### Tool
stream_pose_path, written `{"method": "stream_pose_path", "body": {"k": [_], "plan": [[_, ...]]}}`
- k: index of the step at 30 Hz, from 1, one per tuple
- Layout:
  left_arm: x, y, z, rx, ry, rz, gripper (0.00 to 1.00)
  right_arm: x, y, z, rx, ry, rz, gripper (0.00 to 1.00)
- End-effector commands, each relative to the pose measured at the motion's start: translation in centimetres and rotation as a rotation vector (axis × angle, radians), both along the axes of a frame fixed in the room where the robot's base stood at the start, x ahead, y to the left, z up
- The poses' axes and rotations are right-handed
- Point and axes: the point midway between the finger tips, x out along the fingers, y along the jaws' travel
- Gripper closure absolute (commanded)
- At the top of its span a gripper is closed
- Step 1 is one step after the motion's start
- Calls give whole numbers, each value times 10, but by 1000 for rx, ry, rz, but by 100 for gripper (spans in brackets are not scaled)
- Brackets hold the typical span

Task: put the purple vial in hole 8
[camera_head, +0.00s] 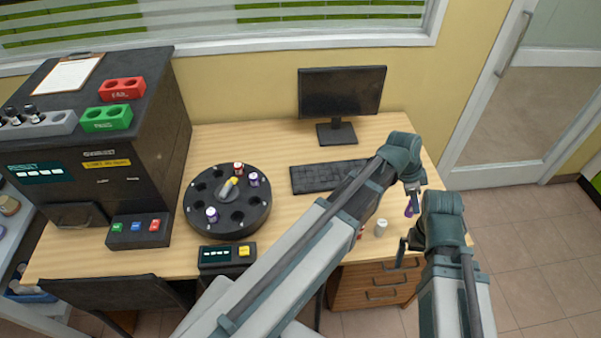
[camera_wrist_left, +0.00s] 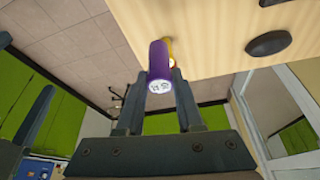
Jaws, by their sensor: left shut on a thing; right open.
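The purple vial (camera_head: 410,209) is held near the right edge of the desk, and it also shows in the left wrist view (camera_wrist_left: 158,65) with a printed label on its near end. My left gripper (camera_head: 413,193) is shut on it, its fingers (camera_wrist_left: 160,98) on both sides. My right gripper (camera_head: 403,248) is open at the desk's front right, below the left one. The round black carousel (camera_head: 228,226) stands on the left half of the desk, far from the vial. It holds a red-capped vial (camera_head: 238,168) and two purple vials (camera_head: 253,179) (camera_head: 212,214). Hole numbers are not legible.
A white-capped vial (camera_head: 381,228) and a partly hidden red vial (camera_head: 360,234) stand near the front right edge. The keyboard (camera_head: 318,177) and monitor (camera_head: 341,92) are behind my left arm. A small display box (camera_head: 227,256) sits before the carousel. A dark machine (camera_head: 150,140) stands at left.

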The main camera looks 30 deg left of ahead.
Motion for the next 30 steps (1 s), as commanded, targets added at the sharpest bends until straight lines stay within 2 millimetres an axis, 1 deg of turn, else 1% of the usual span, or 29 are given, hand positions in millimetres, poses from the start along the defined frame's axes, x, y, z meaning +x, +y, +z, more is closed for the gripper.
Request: {"method": "stream_pose_path", "body": {"k": [2,4,5,8,9,11,12,14,15,17,18,20,21,23,24,26,27,29,30], "plan": [[1,4,0,0,0,10,100,0,0,0,0,0,0,0],[5,15,2,1,0,36,100,0,0,2,0,0,0,0],[7,22,2,2,1,54,100,0,0,3,0,0,0,0],[16,58,6,4,2,144,100,0,0,6,0,0,0,0],[20,77,7,5,2,190,100,0,0,8,0,0,0,0],[25,108,10,5,3,266,100,0,0,10,0,0,0,0],[28,129,11,6,5,318,100,0,0,12,0,0,0,0],[30,161,13,7,6,394,100,0,0,14,0,0,0,0],[30,182,15,8,7,446,100,0,0,16,0,0,0,0],[30,213,17,9,7,522,100,0,0,18,0,0,0,0],[28,234,18,9,7,571,100,0,0,19,0,0,0,0],[25,265,21,8,9,646,100,0,0,22,0,0,0,0],[22,286,22,9,9,696,100,0,0,23,0,0,0,0],[15,317,24,10,10,772,100,0,0,25,0,0,0,0],[10,337,26,9,10,823,100,0,0,27,0,0,0,0],[1,367,28,8,9,897,100,0,0,29,0,0,0,0],[-5,387,30,8,9,947,100,0,0,31,0,0,0,0],[-17,415,32,7,9,1022,100,0,0,33,0,0,0,0],[-26,434,34,8,9,1071,100,0,0,35,0,0,0,0]]}}
